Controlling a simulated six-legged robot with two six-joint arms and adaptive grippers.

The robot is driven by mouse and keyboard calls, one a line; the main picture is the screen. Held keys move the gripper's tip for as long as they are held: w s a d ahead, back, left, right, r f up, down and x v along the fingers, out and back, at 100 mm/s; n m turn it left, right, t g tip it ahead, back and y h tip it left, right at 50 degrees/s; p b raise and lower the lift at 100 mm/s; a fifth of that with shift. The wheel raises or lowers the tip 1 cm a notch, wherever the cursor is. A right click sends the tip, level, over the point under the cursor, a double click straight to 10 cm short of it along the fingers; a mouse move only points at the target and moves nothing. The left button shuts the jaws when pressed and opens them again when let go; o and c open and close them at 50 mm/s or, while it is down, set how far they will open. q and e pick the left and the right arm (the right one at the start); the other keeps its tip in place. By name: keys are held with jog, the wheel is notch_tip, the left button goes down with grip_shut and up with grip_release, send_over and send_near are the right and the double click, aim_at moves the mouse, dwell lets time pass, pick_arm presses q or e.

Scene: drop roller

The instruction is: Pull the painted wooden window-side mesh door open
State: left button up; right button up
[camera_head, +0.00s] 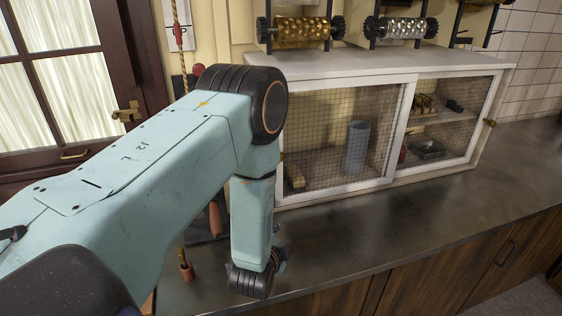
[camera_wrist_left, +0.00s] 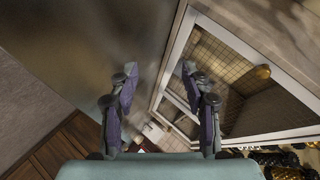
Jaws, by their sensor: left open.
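The white-painted cabinet (camera_head: 350,63) stands on the counter, with two mesh doors side by side. The window-side mesh door (camera_head: 335,125) is the left one and looks shut; my arm hides part of its left edge. A mesh panel (camera_wrist_left: 218,60) in a white frame fills the right of the left wrist view. My left gripper (camera_head: 256,278) hangs low over the counter, in front of and left of the cabinet, apart from the door. Its two fingers (camera_wrist_left: 158,73) are spread with nothing between them. My right gripper is not in view.
A grey cylinder (camera_head: 357,147) stands behind the window-side mesh. Brass and silver rollers (camera_head: 300,29) sit above the cabinet. A rope (camera_head: 178,25) hangs at its left, near the dark-framed window door (camera_head: 122,65). The counter (camera_head: 400,225) in front is clear.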

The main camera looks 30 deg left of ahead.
pick_arm(q)
jog(key=w+a+r+m+t+y, duration=0.2)
jog(key=w+a+r+t, duration=0.15)
jog(key=w+r, duration=0.3)
jog(key=m+t+y, duration=0.1)
jog(key=m+y, duration=0.1)
jog(key=y, duration=0.1)
send_near(281, 158)
jog(key=w, duration=0.1)
jog(key=shift+a+p+x, duration=0.2)
jog(key=shift+p+x, duration=0.25)
jog(key=shift+x, duration=3.6)
jog(key=shift+f, duration=0.1)
jog(key=shift+s, duration=0.1)
grip_shut()
